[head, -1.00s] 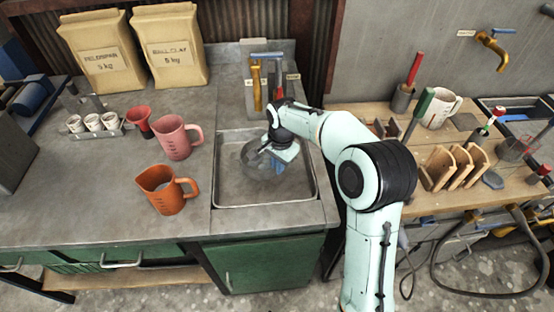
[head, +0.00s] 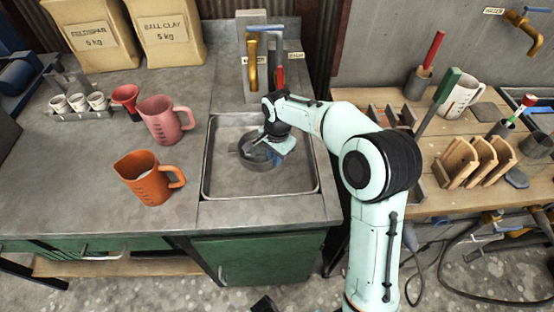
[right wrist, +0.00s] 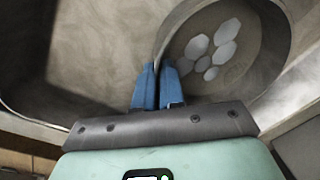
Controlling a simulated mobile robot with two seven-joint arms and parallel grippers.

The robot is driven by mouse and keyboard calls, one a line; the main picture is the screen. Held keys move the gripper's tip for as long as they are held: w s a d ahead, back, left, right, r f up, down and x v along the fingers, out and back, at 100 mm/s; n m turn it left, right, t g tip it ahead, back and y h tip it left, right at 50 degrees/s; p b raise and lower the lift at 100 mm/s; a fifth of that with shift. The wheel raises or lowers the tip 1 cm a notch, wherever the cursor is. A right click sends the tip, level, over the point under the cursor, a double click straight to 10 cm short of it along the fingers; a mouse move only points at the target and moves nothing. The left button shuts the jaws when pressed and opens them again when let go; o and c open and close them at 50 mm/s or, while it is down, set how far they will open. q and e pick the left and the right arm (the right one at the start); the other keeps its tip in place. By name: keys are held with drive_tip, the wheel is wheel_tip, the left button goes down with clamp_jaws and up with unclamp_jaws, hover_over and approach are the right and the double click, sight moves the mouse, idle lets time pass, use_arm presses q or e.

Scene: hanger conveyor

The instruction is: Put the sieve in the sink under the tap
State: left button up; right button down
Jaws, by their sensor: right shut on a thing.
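The sieve (head: 260,160) is a round grey ring inside the sink (head: 225,183). My right gripper (head: 274,151) is over the sink, its blue fingers shut on the sieve's rim. In the right wrist view the fingers (right wrist: 158,82) pinch the wall, and the sieve's inside (right wrist: 235,60) shows pale hexagon shapes. The brass tap (head: 252,65) with a blue handle stands at the sink's back edge; the sieve is below and in front of its spout in the picture. I cannot tell whether the sieve rests on the sink floor. My left gripper is not in view.
An orange jug (head: 148,178) and a pink jug (head: 165,120) stand on the counter left of the sink. A red funnel-like cup (head: 126,97) is behind them. Clay bags (head: 165,35) stand at the back. A wooden bench (head: 440,200) with tools is at right.

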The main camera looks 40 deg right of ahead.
drive_tip(key=shift+d, duration=0.1)
drive_tip(key=shift+w+a+f, duration=0.1)
drive_tip(key=shift+w+a, duration=0.05)
drive_tip(key=shift+a, duration=0.05)
drive_tip(key=c, duration=1.2)
unclamp_jaws()
drive_tip(key=shift+f, duration=0.1)
drive_tip(key=shift+c, duration=0.2)
wheel_tip(320, 180, up, 12)
drive_tip(key=s+p, duration=0.1)
drive_tip(key=p, duration=0.1)
drive_tip(key=shift+r+p, duration=0.2)
drive_tip(key=shift+p, duration=0.1)
drive_tip(key=shift+d, duration=0.1)
